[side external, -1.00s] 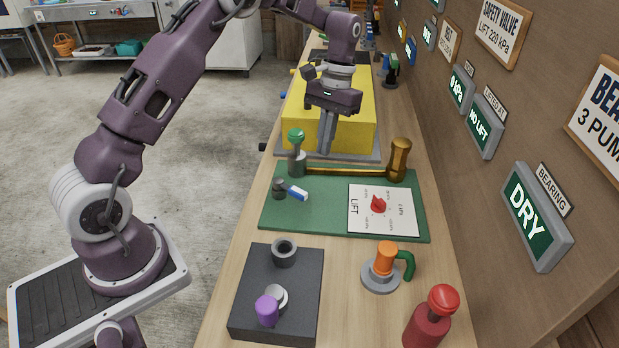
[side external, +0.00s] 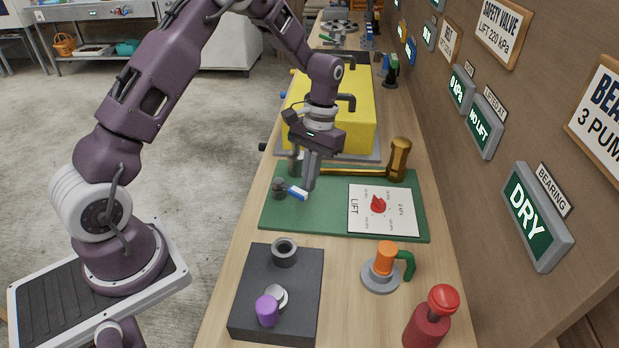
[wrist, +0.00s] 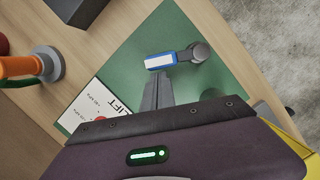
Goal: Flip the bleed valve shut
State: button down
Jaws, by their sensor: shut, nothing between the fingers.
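The bleed valve appears to be the small grey post with a short blue-and-white lever (side external: 298,194) on the green board (side external: 325,222). The lever points right from its post, toward the gauge card. In the wrist view the lever (wrist: 160,61) runs left from the grey post (wrist: 200,51). My gripper (side external: 310,188) is shut and empty, pointing down. Its fingertips (wrist: 158,85) are right beside the lever's free end; I cannot tell whether they touch it.
A brass-coloured pipe with an upright fitting (side external: 399,160) runs behind my gripper. The gauge card (side external: 381,209) with a red pointer lies to the right. A yellow block (side external: 355,108) stands behind. A dark block (side external: 250,300) and an orange-topped part (side external: 385,260) stand in front.

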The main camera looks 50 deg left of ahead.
aim_at(286, 218)
jog(key=shift+s+d+m, duration=0.25)
jog(key=shift+s+m, duration=0.05)
jog(key=shift+m, duration=0.3)
jog(key=shift+s+d+m+y, duration=0.25)
jog(key=shift+s+m, duration=0.1)
jog(key=shift+m, duration=0.25)
jog(key=shift+s+d+m+y, duration=0.15)
jog(key=shift+s+m+y, duration=0.15)
jog(key=shift+m, duration=0.3)
jog(key=m, duration=0.1)
jog(key=s+m, duration=0.2)
jog(key=shift+s+d+m+y, duration=0.1)
jog(key=shift+d+m+y, duration=0.15)
jog(key=shift+m+y, duration=0.1)
jog(key=s+m, duration=0.2)
jog(key=m, duration=0.1)
jog(key=shift+t+y, duration=0.3)
jog(key=shift+s+a+m, duration=0.2)
jog(key=shift+s+m, duration=0.4)
jog(key=shift+m, duration=0.35)
jog(key=shift+s+a, duration=0.1)
jog(key=shift+s, duration=0.05)
